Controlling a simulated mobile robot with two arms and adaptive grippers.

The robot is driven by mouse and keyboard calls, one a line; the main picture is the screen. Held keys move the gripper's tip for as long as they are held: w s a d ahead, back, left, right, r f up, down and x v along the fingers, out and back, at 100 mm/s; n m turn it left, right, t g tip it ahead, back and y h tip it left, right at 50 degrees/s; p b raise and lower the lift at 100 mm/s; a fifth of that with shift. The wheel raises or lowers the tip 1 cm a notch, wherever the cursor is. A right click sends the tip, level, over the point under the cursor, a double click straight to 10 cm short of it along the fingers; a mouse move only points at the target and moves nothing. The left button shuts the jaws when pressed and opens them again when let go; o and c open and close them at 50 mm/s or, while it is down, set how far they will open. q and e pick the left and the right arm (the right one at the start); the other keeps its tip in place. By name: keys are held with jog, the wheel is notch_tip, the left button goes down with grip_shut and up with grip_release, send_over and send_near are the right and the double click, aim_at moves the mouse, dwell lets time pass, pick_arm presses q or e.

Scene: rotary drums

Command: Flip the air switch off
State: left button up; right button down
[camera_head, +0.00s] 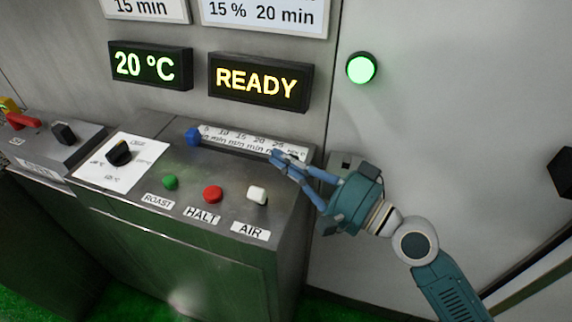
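The air switch (257,194) is a small white rocker or button on the sloped top of the grey console, just above the label AIR (250,231). My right gripper (276,156) reaches in from the right over the console's right end. Its blue fingers come together at the tips, with nothing seen between them. The tips appear above and behind the air switch in the picture, over the right part of the minute scale, apart from the switch. My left gripper is not in view.
A red HALT button (212,194) and green ROAST button (170,182) sit left of the switch. A blue slider knob (193,137) is at the scale's left end. A black dial (118,152) is farther left. A READY display (257,83) and lit green lamp (361,68) are above.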

pick_arm(q)
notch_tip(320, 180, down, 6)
jog(key=b, duration=0.5)
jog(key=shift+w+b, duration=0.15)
jog(key=shift+b, duration=0.25)
pick_arm(e)
jog(key=f+v, duration=0.1)
jog(key=v, duration=0.9)
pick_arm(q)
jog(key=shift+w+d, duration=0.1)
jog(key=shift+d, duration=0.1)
pick_arm(e)
jog(key=shift+w+d, duration=0.2)
